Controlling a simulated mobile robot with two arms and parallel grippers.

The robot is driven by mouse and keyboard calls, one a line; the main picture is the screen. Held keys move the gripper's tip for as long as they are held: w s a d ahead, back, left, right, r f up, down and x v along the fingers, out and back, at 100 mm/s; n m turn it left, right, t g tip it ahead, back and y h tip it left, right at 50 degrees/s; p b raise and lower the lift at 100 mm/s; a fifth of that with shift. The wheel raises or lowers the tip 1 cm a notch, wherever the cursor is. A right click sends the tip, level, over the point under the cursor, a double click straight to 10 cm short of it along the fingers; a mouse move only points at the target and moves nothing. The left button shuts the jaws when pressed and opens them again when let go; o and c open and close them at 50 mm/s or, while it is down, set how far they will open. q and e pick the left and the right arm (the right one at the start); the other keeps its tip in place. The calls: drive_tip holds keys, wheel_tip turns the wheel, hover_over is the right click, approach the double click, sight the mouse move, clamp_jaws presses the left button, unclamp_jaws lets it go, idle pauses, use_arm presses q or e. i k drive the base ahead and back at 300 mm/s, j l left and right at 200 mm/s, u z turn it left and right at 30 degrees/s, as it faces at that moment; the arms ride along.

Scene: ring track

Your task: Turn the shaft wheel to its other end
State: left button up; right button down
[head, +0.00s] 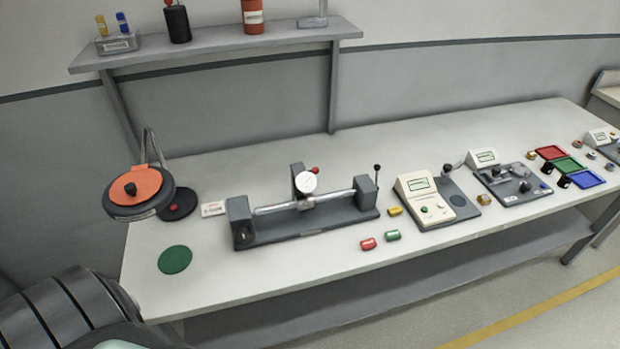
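A dark shaft fixture (310,225) stands on the bench. A metal shaft (335,198) lies level between its left end block (238,215) and right end block (366,190). A white dial gauge (306,182) with a red tip sits at the shaft's middle. A thin upright lever with a black knob (377,168) stands at the right block. A dark round part (243,236) shows low on the left block; I cannot tell whether it is the wheel. Neither gripper is in view.
On the bench (225,280), a green disc (175,259) and an orange-topped round device (135,190) are left of the fixture. Red (368,244) and green (392,235) cylinders lie in front. A white meter box (424,203) stands right. A shelf (215,40) hangs above.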

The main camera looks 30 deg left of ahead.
sight(243, 234)
drive_tip(key=u, duration=1.55)
